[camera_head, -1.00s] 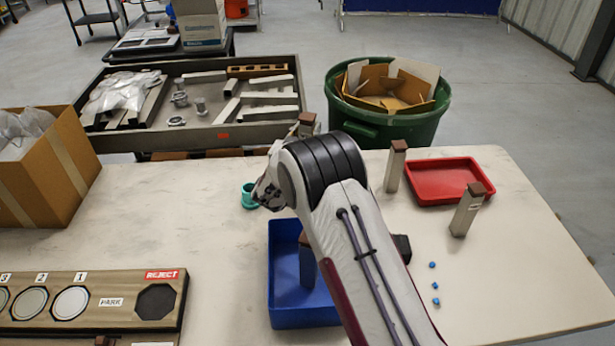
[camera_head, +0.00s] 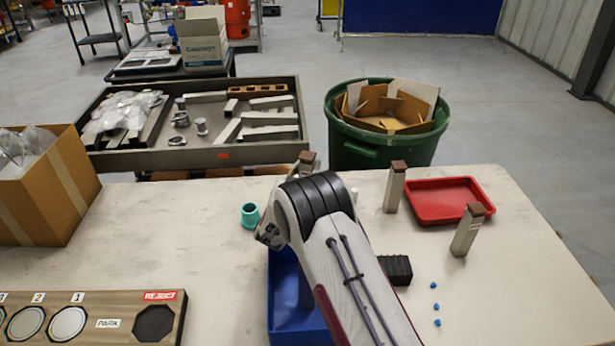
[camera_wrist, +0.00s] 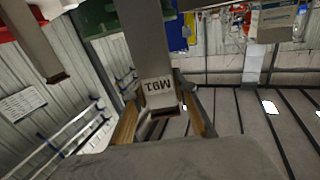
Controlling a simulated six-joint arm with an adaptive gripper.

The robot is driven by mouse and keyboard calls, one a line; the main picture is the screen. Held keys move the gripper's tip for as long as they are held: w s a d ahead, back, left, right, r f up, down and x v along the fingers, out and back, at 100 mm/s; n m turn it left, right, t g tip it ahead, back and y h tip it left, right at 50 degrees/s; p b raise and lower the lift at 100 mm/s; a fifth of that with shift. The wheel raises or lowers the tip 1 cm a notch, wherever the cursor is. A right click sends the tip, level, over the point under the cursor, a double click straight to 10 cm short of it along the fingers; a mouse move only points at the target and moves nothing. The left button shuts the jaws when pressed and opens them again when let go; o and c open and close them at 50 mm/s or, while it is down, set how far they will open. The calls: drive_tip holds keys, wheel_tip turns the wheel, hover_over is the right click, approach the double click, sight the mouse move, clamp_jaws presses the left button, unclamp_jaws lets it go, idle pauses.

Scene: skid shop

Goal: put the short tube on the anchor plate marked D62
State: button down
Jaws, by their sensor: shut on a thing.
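A grey square tube with a brown end (camera_wrist: 150,45) is between the two tan-padded fingers of my gripper (camera_wrist: 164,118) in the wrist view. My gripper is shut on it near the brown end. Its label seems to read M91, though the view is upside down. Two similar tubes stand at the right, one near the bin (camera_head: 395,188) and one beside the red tray (camera_head: 468,230). I cannot read D62 anywhere or pick out that anchor plate.
A blue bin (camera_head: 284,310) lies partly under my arm. A teal cup (camera_head: 250,215), a red tray (camera_head: 425,212), a black block (camera_head: 398,270) and small blue pieces are on the table.

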sight(305, 161)
drive_tip(key=shift+f, duration=1.85)
drive_tip(key=c, duration=1.6)
unclamp_jaws()
drive_tip(key=shift+f, duration=0.15)
drive_tip(key=shift+c, duration=0.2)
drive_tip(key=shift+r, duration=0.2)
drive_tip(key=shift+s+a+r, duration=0.2)
drive_tip(key=shift+s+r, duration=0.25)
drive_tip(key=shift+r, duration=0.7)
drive_tip(key=shift+s+a+r, duration=0.2)
drive_tip(key=shift+s+r, duration=0.3)
drive_tip(key=shift+r, duration=0.65)
drive_tip(key=shift+s+a+r, duration=0.2)
drive_tip(key=shift+s+r, duration=0.25)
drive_tip(key=shift+r, duration=0.7)
drive_tip(key=shift+r, duration=0.15)
